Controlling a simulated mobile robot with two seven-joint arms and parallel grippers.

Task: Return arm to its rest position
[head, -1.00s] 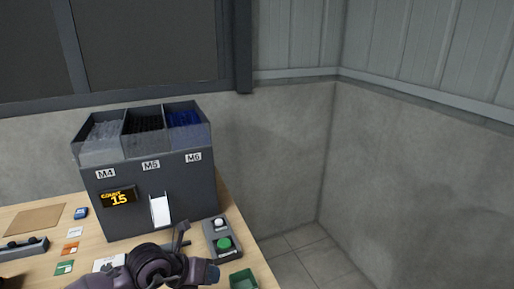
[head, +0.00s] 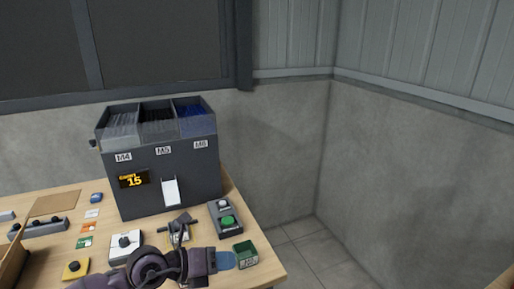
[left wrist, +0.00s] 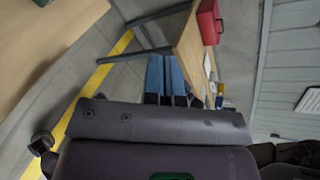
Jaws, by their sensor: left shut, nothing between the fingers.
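My left arm (head: 150,270) comes in from the bottom left of the head view, over the front of the wooden table. Its left gripper (head: 228,260) has blue fingers that point right, just left of the small green bin. In the left wrist view the two blue fingers (left wrist: 165,76) lie side by side, shut, with nothing between them. My right gripper is not in view.
A dark feeder (head: 150,190) with bins M4, M5, M6 and a count of 15 stands behind the arm. A button box (head: 226,218) and a green bin (head: 245,252) stand right. A red box (left wrist: 209,22) shows in the wrist view.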

